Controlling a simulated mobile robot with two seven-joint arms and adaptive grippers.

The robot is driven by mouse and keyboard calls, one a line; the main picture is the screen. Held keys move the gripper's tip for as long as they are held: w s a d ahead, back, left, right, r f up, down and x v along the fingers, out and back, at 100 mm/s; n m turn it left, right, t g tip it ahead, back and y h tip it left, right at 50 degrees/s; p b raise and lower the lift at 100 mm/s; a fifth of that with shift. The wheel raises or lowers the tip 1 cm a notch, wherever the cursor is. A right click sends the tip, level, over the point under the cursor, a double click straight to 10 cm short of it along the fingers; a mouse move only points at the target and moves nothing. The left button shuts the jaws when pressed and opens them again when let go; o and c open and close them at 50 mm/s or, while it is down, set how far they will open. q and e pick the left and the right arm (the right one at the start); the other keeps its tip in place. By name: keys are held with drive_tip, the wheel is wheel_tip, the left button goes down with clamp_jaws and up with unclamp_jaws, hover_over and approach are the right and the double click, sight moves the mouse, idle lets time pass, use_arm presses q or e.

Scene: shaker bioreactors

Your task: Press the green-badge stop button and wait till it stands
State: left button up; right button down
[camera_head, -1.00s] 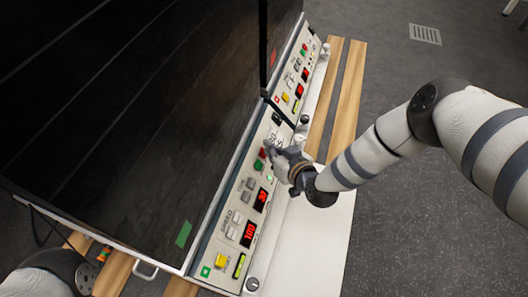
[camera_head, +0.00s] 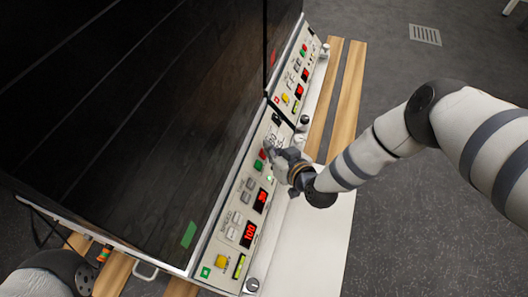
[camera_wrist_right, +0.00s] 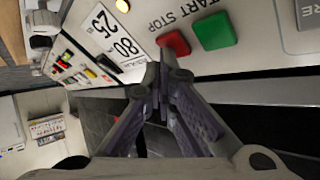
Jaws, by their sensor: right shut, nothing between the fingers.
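The near control panel (camera_head: 226,228) carries a green square badge (camera_head: 206,272), and a green tag (camera_head: 188,234) marks the dark lid above it. Its red stop button (camera_wrist_right: 173,43) is beside the larger green start button (camera_wrist_right: 213,30) in the wrist view; in the head view the green button (camera_head: 258,165) shows just left of my right gripper (camera_head: 272,154). The right gripper is shut and empty. In the wrist view its fingertips (camera_wrist_right: 163,74) are right at the lower edge of the red button; I cannot tell whether they touch. My left gripper is out of view.
A second panel with a red badge (camera_head: 276,99) and its own buttons lies farther back. Red lit displays (camera_head: 249,235), grey keys and a yellow button (camera_head: 221,261) line the near panel. A white ledge (camera_head: 310,250) and wooden slats (camera_head: 346,100) lie to the right.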

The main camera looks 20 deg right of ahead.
drive_tip(key=shift+s+d+r+p, duration=0.25)
drive_tip(key=shift+d+r+p, duration=0.15)
drive_tip(key=shift+r+p, duration=0.05)
drive_tip(key=s+d+r+p, duration=0.1)
drive_tip(key=p, duration=0.1)
drive_tip(key=s+d+r+p, duration=0.1)
drive_tip(key=d+r, duration=0.1)
drive_tip(key=shift+r+p, duration=0.15)
drive_tip(key=shift+p, duration=0.25)
idle(0.4)
